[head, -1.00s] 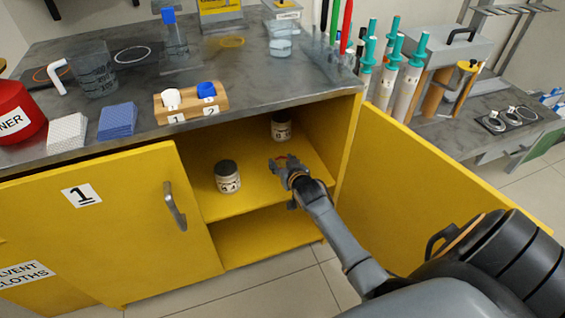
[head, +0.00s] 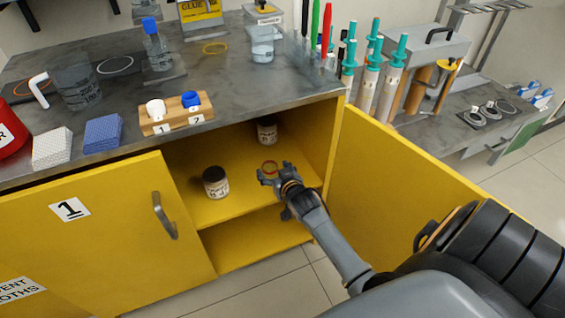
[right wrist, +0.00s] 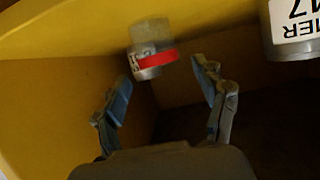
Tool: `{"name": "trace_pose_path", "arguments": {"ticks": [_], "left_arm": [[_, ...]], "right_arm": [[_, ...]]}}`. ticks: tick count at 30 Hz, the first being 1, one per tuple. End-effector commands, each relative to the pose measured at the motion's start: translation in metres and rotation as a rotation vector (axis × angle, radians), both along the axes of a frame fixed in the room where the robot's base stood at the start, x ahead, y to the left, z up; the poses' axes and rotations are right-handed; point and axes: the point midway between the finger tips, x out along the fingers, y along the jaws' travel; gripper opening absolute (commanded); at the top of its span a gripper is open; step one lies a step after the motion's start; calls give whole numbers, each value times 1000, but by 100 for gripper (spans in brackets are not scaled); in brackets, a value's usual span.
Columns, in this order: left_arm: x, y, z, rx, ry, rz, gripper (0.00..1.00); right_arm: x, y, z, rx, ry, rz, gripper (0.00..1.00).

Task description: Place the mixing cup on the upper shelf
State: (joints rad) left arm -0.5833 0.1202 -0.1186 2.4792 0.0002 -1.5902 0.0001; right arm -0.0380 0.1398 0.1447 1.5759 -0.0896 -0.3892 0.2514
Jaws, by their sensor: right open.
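My right gripper (head: 275,174) is open and reaches into the open cupboard over the upper shelf (head: 240,199). It also shows in the right wrist view (right wrist: 158,88), with nothing between its fingers. A red ring or band (head: 269,167) lies just beyond the fingers; it shows as a red strip (right wrist: 158,59) in the right wrist view. I cannot tell whether it belongs to a clear cup. On the bench stand a large clear beaker (head: 75,82) and a smaller clear cup (head: 262,44); no readable label names either one the mixing cup. My left gripper is out of view.
Two dark-lidded jars stand on the upper shelf, one at front left (head: 215,182) and one at the back (head: 267,131). The open yellow door (head: 400,190) flanks my right arm. The closed door (head: 95,225) is on the left.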

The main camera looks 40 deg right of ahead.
Motion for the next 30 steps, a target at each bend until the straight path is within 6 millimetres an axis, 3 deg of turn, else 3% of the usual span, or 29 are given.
{"name": "trace_pose_path", "arguments": {"ticks": [1, 6, 9, 16, 20, 25, 30], "left_arm": [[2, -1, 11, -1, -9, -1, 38], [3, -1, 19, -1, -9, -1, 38], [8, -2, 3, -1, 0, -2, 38], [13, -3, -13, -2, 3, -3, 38], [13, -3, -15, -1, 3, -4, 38], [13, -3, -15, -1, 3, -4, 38], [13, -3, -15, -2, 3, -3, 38]], "right_arm": [[-15, 4, 8, 1, 4, 0, 72], [-48, 12, 22, 1, 3, 0, 72], [-60, 14, 26, 0, 2, 0, 72], [-76, 21, 29, 0, 20, 5, 72], [-100, 44, 17, 2, 149, 43, 72], [-172, 99, -1, 2, 459, 155, 72], [-251, 144, -2, 3, 735, 283, 72]]}}
